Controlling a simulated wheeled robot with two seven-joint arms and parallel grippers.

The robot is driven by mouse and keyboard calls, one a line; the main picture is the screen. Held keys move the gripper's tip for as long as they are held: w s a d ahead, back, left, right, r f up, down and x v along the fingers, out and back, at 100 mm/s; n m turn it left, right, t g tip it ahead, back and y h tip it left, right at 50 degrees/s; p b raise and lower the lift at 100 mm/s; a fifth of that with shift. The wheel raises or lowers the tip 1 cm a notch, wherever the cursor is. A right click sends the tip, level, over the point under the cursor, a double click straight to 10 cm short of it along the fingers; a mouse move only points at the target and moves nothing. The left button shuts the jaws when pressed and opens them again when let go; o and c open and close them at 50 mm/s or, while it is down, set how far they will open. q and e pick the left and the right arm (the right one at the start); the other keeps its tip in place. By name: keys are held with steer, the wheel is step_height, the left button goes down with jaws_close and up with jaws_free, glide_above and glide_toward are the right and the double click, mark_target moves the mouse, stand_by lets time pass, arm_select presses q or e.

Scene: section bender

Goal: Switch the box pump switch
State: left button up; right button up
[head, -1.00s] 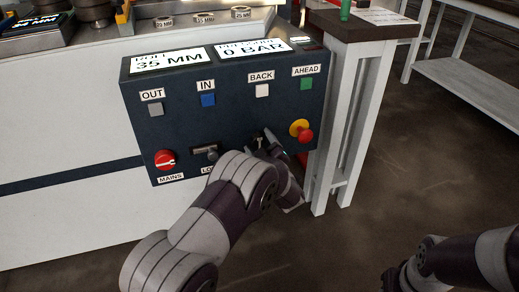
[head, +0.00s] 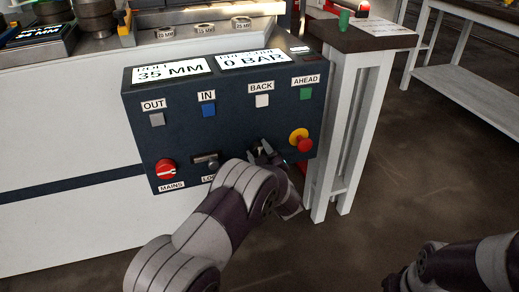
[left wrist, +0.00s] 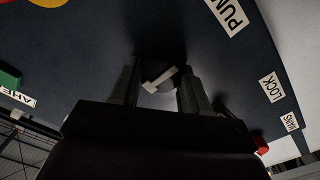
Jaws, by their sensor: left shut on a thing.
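The dark blue control box (head: 185,130) hangs on the front of the white machine. My left gripper (head: 263,152) is at the lower middle of its front face, left of the red and yellow emergency button. In the left wrist view, the fingers of my left gripper (left wrist: 158,88) stand on either side of the pump switch (left wrist: 160,79), a small knob with a pale bar, and are shut on it. The PUMP label (left wrist: 229,14) is beside it there. In the head view my arm and fingers hide most of the switch and its label. My right gripper is out of view.
The emergency button (head: 301,141) is close to the right of my left gripper. The lock switch (head: 208,161) and the red mains switch (head: 166,169) are to its left. Coloured push buttons sit above. A white-legged table (head: 352,40) stands right of the box.

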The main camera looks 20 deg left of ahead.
arm_select(q)
steer(key=m+p, duration=0.1)
steer(key=p, duration=0.1)
steer(key=m+p, duration=0.1)
steer(key=m, duration=0.1)
steer(key=m+p, duration=0.2)
steer(key=shift+r+p, duration=0.3)
steer(key=m+p, duration=0.2)
steer(key=m, duration=0.2)
steer(key=shift+w+f+p, duration=0.1)
steer(key=shift+p, duration=0.2)
steer(key=shift+d+f+m+p, duration=0.1)
steer(key=shift+m+p, duration=0.3)
steer(key=shift+m, duration=0.4)
steer(key=o, duration=1.1)
steer(key=shift+c, duration=0.2)
steer(key=shift+f, duration=0.1)
